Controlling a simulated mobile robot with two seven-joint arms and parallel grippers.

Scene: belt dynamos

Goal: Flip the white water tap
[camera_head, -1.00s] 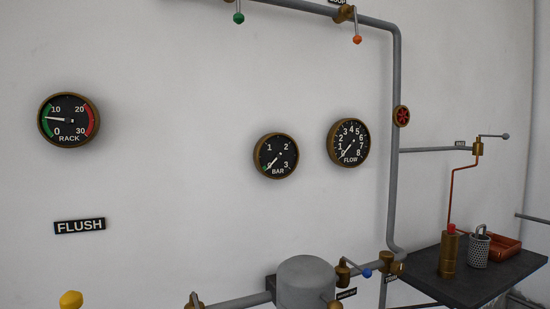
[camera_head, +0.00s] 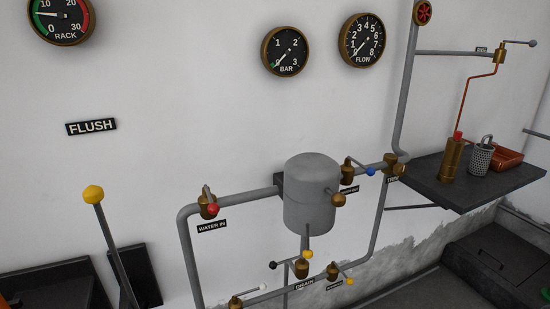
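A brass valve (camera_head: 236,302) sits on the lower pipe at the bottom edge of the head view. Its lever ends in a small pale knob (camera_head: 262,287) that looks white, pointing right and slightly up. The valve is partly cut off by the frame edge. Neither of my grippers is in view.
Other taps nearby have a red knob (camera_head: 212,209), a blue knob (camera_head: 370,172), a black knob (camera_head: 272,265) and yellow knobs (camera_head: 308,254). A grey tank (camera_head: 311,195) stands above the lower pipes. A yellow-topped lever (camera_head: 93,194) rises at left. A dark shelf (camera_head: 480,190) juts out at right.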

